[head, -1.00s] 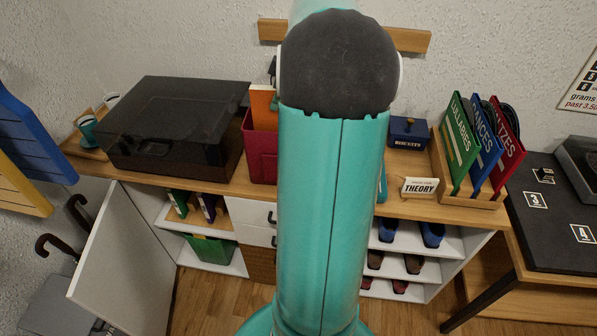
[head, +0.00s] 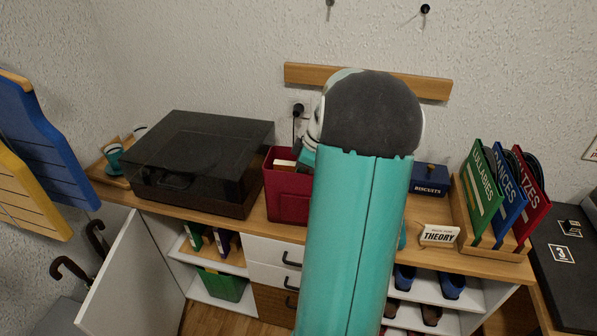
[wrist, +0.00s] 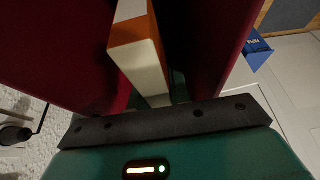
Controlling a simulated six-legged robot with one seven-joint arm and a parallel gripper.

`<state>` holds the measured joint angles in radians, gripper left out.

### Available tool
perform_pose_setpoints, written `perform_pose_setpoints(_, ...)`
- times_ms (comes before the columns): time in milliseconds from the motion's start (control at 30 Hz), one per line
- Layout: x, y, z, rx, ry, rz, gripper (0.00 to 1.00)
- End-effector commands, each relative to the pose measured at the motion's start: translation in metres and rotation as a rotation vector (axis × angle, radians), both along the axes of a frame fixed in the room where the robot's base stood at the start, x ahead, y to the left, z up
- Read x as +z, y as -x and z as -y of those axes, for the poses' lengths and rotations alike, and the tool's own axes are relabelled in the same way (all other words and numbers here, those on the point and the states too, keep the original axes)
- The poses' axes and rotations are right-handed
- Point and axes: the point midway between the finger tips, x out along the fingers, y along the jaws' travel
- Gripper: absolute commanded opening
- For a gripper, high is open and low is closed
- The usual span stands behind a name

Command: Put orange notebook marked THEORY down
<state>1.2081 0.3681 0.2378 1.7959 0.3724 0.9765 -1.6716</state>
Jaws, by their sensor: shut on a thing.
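The orange notebook (wrist: 133,32), with pale page edges, is in my gripper (wrist: 165,104) in the wrist view. It lies between the dark red walls of the bin (wrist: 60,55). In the head view a pale and orange edge of the notebook (head: 285,162) shows at the mouth of the red bin (head: 288,196). My gripper is mostly hidden behind my arm there, beside the bin. I cannot tell whether the notebook touches the bin floor. A white card reading THEORY (head: 438,235) stands on the cabinet top at the right.
A dark-lidded record player (head: 200,160) stands left of the bin. A blue BISCUITS tin (head: 430,178) and a wooden rack with green, blue and red record sleeves (head: 485,190) stand to the right. An open cabinet door (head: 135,275) juts out at lower left.

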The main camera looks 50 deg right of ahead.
Motion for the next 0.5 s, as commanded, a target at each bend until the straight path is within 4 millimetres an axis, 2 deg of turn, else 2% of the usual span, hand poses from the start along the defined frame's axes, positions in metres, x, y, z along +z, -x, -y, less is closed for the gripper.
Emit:
perform_pose_setpoints(133, -0.0028, 0.0000, 0.0001, 0.000, 0.000, 0.000, 0.00)
perform_pose_setpoints(167, -0.0030, 0.0001, 0.0002, 0.000, 0.000, 0.000, 0.24)
perform_pose_setpoints(267, -0.0028, 0.0001, 0.0001, 0.000, 0.000, 0.000, 0.42)
perform_pose_setpoints(500, -0.0025, 0.0000, 0.0000, 0.000, 0.000, 0.000, 0.42)
